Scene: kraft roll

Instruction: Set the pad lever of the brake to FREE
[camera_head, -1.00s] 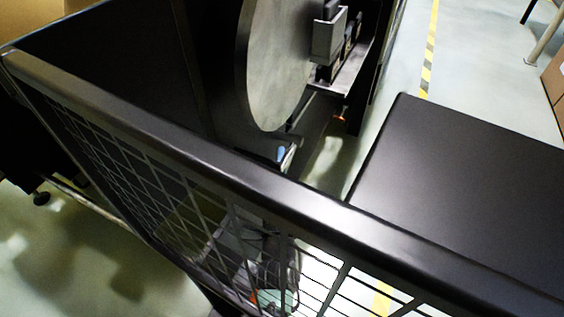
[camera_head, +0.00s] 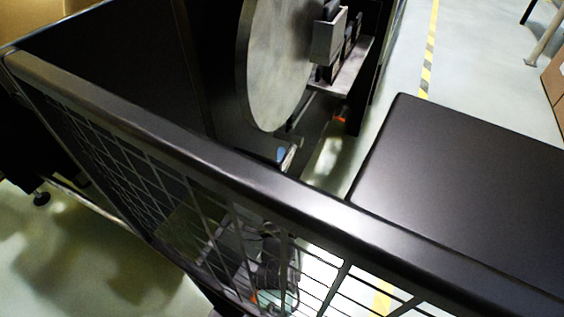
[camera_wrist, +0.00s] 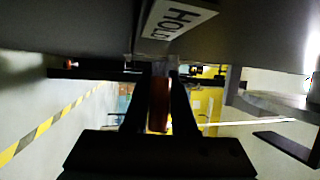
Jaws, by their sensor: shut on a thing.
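In the wrist view, my gripper (camera_wrist: 160,76) is shut on a reddish-brown lever (camera_wrist: 158,105), which stands between its two dark fingers. I take it for the pad lever. A pale label plate (camera_wrist: 176,20) just above the fingertips shows dark letters reading "HOL", partly cut off and turned. No FREE label is readable. In the head view, the large grey brake disc (camera_head: 278,70) stands behind the guard, with a grey pad block (camera_head: 328,38) at its right edge. The lever and gripper cannot be made out clearly there.
A black guard rail (camera_head: 290,195) with wire mesh (camera_head: 130,165) crosses the head view. A black flat-topped box (camera_head: 470,180) stands at the right. Open floor with yellow-black tape (camera_head: 428,65) lies beyond; tape (camera_wrist: 35,135) also shows in the wrist view.

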